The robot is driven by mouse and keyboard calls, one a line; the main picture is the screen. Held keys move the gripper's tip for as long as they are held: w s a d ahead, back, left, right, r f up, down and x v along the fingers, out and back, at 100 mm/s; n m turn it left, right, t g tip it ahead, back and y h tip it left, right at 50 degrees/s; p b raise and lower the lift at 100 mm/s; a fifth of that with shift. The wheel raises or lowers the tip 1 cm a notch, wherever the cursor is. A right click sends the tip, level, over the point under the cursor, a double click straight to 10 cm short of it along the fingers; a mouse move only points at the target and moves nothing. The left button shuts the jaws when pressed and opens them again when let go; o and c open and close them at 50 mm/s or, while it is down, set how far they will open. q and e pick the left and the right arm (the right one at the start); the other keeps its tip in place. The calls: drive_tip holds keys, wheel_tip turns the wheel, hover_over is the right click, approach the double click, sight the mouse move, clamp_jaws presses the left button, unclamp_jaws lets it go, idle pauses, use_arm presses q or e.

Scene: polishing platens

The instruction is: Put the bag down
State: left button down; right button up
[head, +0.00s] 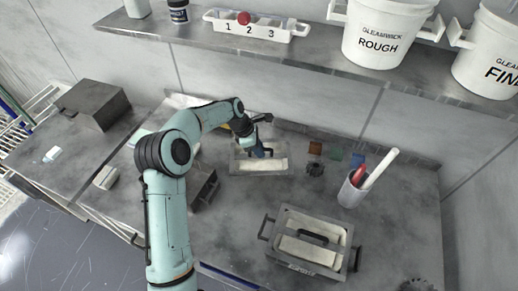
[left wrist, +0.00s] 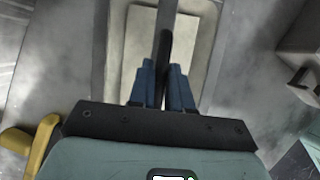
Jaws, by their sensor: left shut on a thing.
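My left gripper (head: 264,153) reaches over a grey tray with a cream pad (head: 275,165) at the back middle of the bench. In the left wrist view its blue fingers (left wrist: 164,84) are shut on a dark, narrow handle (left wrist: 166,48), which runs above the cream pad (left wrist: 144,40). Whether this tray rests on the bench or hangs slightly above it, I cannot tell. A similar grey carrier (head: 347,258) with a dark handle and a cream pad stands at the front right. Nothing that is plainly a bag shows. My right gripper is out of view.
A cup (head: 349,194) with a red and a white stick stands right of the tray. Small coloured blocks (head: 315,148) and a dark toothed disc (head: 315,169) lie between. A shelf above bears buckets (head: 375,30) and a numbered rack (head: 285,35).

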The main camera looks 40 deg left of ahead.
use_arm(q)
drive_tip(key=c, duration=1.1)
unclamp_jaws()
drive_tip(key=shift+f, duration=0.1)
drive_tip(key=shift+o, duration=0.2)
drive_tip(key=p+v, duration=0.1)
drive_tip(key=v, duration=1.1)
drive_tip(key=shift+s, duration=0.1)
